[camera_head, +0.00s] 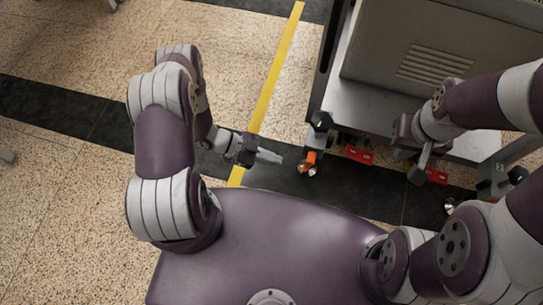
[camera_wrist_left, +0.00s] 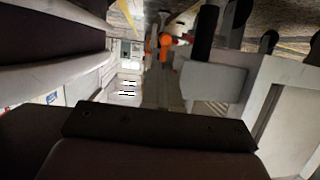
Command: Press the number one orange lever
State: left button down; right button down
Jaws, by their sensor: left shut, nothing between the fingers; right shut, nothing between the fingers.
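An orange lever (camera_head: 310,159) sits at the lower left corner of the grey wheeled frame (camera_head: 365,112), by a shiny round caster part. No readable number one shows on it. My left gripper (camera_head: 269,156) is shut and empty, pointing right, a short gap to the left of the lever. In the left wrist view an orange part (camera_wrist_left: 165,41) shows near the top centre, small and partly blurred. My right gripper (camera_head: 418,172) is shut and empty, pointing down in front of the frame's near edge. Whether either touches anything is unclear.
A grey vented box (camera_head: 430,45) stands on the frame. Red tags (camera_head: 358,154) hang at its near edge, with another (camera_head: 436,177) by my right gripper. A yellow floor stripe (camera_head: 275,80) runs left of the frame. The speckled floor farther left is mostly clear.

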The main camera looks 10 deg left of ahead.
pick_arm(q)
jog(key=a+f+p, duration=0.1)
jog(key=a, duration=0.8)
jog(key=shift+s, duration=0.2)
